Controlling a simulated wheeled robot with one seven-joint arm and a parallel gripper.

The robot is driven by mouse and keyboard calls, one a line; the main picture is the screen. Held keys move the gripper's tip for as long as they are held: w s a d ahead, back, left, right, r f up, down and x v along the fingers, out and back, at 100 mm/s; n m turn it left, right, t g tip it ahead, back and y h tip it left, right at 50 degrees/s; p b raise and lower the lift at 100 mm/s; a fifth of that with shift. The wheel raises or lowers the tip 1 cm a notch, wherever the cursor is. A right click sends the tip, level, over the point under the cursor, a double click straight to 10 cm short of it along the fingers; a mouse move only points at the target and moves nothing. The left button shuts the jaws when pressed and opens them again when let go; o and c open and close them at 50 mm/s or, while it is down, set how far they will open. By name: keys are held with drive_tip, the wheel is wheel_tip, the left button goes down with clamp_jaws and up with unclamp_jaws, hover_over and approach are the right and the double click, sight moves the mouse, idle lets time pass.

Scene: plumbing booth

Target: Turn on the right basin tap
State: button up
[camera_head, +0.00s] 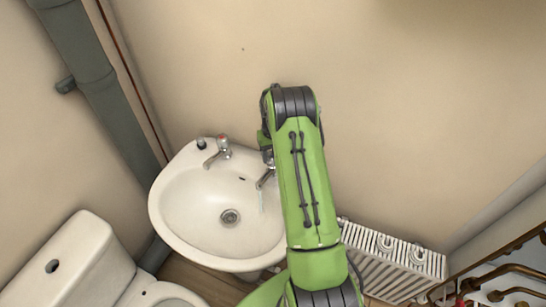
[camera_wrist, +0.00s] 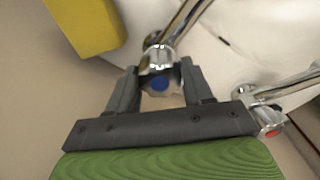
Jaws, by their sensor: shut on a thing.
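The right basin tap (camera_head: 265,179) is chrome, and its spout shows in the head view beside my arm. A thin pale-blue streak like water hangs below the spout. In the wrist view the tap's blue-marked head (camera_wrist: 159,83) sits between the two dark fingers of my gripper (camera_wrist: 159,72), which is shut on it. My arm hides the tap head and most of my gripper in the head view. The white basin (camera_head: 180,205) is below. The left tap (camera_head: 222,145) has a red mark and also shows in the wrist view (camera_wrist: 268,122), apart from my gripper.
A dark plug or knob (camera_head: 201,143) is on the basin's back left. A toilet (camera_head: 80,262) stands at lower left, and a radiator (camera_head: 400,265) is on the wall at right. Pipes (camera_head: 510,280) run at lower right. A yellow block-like thing (camera_wrist: 85,25) shows in the wrist view.

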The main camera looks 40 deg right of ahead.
drive_tip(key=n+b, duration=0.1)
drive_tip(key=n, duration=0.3)
drive_tip(key=shift+n, duration=0.3)
drive_tip(key=n+b, duration=0.1)
drive_tip(key=n, duration=0.3)
drive_tip(key=shift+n+b, duration=0.3)
drive_tip(key=n+b, duration=0.1)
drive_tip(key=n, duration=0.3)
drive_tip(key=shift+n, duration=0.3)
drive_tip(key=shift+n+b, duration=0.6)
drive_tip(key=shift+n, duration=1.2)
drive_tip(key=o, duration=1)
drive_tip(key=shift+o, duration=0.2)
